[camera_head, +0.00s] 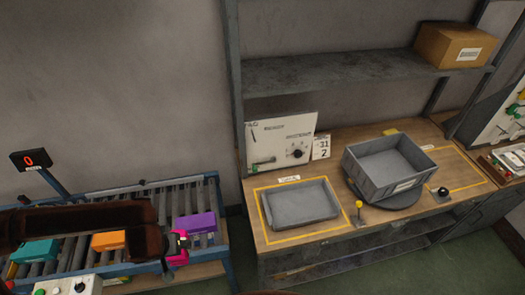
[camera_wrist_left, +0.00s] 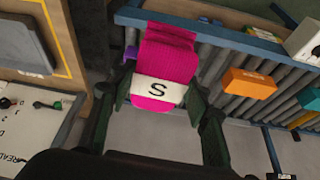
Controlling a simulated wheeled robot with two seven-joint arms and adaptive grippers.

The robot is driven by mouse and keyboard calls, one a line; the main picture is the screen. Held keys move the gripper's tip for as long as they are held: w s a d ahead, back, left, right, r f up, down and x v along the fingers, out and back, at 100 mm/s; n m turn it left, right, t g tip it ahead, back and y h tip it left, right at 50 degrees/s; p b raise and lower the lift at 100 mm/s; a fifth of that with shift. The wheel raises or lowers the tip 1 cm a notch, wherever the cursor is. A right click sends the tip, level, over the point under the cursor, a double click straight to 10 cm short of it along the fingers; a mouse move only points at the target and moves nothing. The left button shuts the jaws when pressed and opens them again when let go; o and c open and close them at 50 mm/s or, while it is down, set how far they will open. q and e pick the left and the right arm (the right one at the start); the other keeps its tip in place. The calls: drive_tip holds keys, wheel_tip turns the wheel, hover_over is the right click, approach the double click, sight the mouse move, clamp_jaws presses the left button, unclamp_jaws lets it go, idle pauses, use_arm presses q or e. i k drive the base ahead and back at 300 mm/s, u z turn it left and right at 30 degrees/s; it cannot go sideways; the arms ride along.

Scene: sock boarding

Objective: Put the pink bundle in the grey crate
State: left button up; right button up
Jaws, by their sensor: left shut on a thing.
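The pink bundle (camera_head: 178,257) is at the right end of the roller conveyor, partly hidden behind my left gripper (camera_head: 168,250). In the left wrist view the pink bundle (camera_wrist_left: 167,55) has a white band with a black S. My left gripper (camera_wrist_left: 160,92) is shut on it, with dark fingers on either side of the band. The grey crate (camera_head: 398,184) stands on a dark round turntable on the wooden bench at the right, and its visible inside looks empty. My right gripper is not in view.
A purple bundle (camera_head: 196,222), an orange bundle (camera_head: 108,241) and a teal bundle (camera_head: 35,251) lie on the conveyor (camera_head: 213,186). A shallow grey tray (camera_head: 300,219) lies inside a yellow outline on the bench. A yellow-topped knob (camera_head: 359,205) stands between tray and crate. A shelf (camera_head: 350,72) overhangs the bench's back.

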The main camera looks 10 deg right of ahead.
sight(383, 172)
drive_tip(key=z, duration=0.2)
drive_tip(key=k, duration=0.3)
drive_tip(key=z, duration=1.55)
drive_tip(key=i, duration=0.7)
drive_tip(key=z, duration=0.5)
drive_tip(key=i, duration=0.65)
drive_tip(key=u, duration=0.1)
